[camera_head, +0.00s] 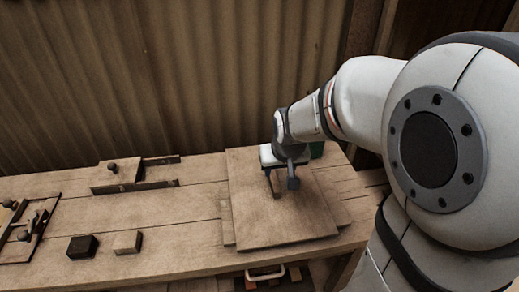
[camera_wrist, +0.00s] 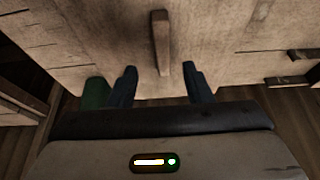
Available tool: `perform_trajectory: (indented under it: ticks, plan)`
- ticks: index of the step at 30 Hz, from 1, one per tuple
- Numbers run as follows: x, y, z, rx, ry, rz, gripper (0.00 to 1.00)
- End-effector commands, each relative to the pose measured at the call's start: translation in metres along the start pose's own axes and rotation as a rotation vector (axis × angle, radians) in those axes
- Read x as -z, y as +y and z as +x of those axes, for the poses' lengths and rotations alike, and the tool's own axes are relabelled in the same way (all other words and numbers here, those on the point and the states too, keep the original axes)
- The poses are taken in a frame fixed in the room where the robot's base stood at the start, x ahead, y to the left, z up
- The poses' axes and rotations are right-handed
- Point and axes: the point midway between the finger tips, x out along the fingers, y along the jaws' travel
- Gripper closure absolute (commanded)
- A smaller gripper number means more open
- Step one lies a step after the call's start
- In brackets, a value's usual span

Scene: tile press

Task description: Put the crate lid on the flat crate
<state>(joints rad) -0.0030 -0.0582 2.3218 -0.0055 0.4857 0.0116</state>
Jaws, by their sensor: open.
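A large flat wooden board, which looks like the crate lid (camera_head: 285,222), lies at the right part of the bench. A bar handle (camera_wrist: 161,40) stands up from it in the wrist view. Wooden edges (camera_head: 227,222) show from under the board at its left and right; they may belong to the flat crate, mostly hidden, but I cannot tell. My gripper (camera_head: 284,183) is over the board's upper middle. Its two blue fingers (camera_wrist: 161,72) are open, one on each side of the handle's near end, with a gap on both sides.
A dark block (camera_head: 82,247) and a lighter block (camera_head: 127,242) stand at the bench's front. A knobbed wooden piece (camera_head: 120,172) is at the back left, a dark-framed tray (camera_head: 20,248) at far left. A green object (camera_head: 317,150) is behind my gripper. The bench's middle is clear.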

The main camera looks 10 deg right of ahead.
Motion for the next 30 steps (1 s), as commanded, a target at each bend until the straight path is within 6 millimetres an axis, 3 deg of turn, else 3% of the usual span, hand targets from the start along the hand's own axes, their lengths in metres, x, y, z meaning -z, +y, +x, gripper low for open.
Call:
perform_trajectory:
  ticks: [18, 27, 30]
  plan:
    - [0.005, -0.004, 0.070, 0.001, -0.002, -0.001, 0.55]
    - [0.006, -0.005, 0.075, 0.001, 0.001, -0.002, 0.55]
    - [0.006, -0.005, 0.075, 0.001, 0.001, -0.002, 0.61]
